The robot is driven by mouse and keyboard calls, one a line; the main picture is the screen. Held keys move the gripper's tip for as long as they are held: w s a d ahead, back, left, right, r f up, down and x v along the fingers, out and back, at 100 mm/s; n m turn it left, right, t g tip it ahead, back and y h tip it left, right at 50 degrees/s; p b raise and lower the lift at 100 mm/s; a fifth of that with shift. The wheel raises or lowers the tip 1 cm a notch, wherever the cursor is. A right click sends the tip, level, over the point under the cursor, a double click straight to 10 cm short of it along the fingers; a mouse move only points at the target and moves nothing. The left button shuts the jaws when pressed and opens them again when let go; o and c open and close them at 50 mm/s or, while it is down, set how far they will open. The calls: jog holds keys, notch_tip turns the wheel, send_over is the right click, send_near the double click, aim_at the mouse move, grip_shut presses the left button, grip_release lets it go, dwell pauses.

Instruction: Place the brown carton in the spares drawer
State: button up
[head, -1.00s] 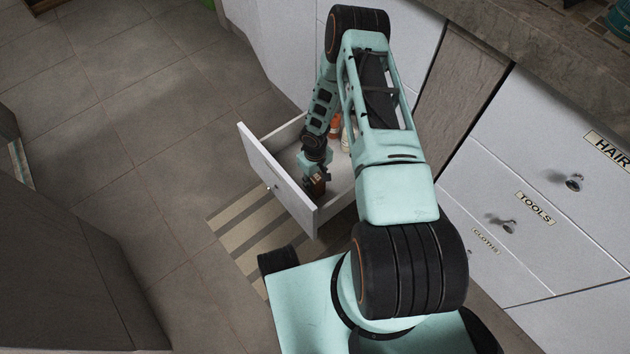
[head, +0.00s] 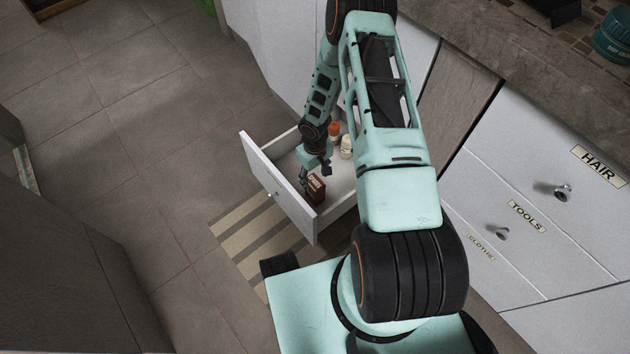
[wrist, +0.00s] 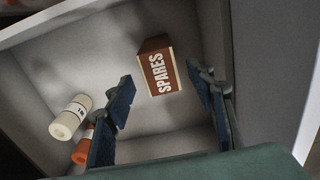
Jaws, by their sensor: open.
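The brown carton (head: 316,188), with a white SPARES label, stands inside the open drawer (head: 270,184), near its front panel. The carton also shows in the wrist view (wrist: 158,70), resting on the drawer floor beyond the fingertips. My gripper (head: 318,171) is just above and behind the carton, open and empty. In the wrist view its two fingers (wrist: 162,92) are spread wide, apart from the carton. The drawer's own label does not show.
Closed drawers labelled HAIR, TOOLS (head: 527,216) and CLOTHS are at right. A striped mat (head: 250,232) lies on the floor below.

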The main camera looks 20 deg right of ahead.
jog(key=shift+r+p, duration=0.45)
jog(key=shift+r, duration=1.55)
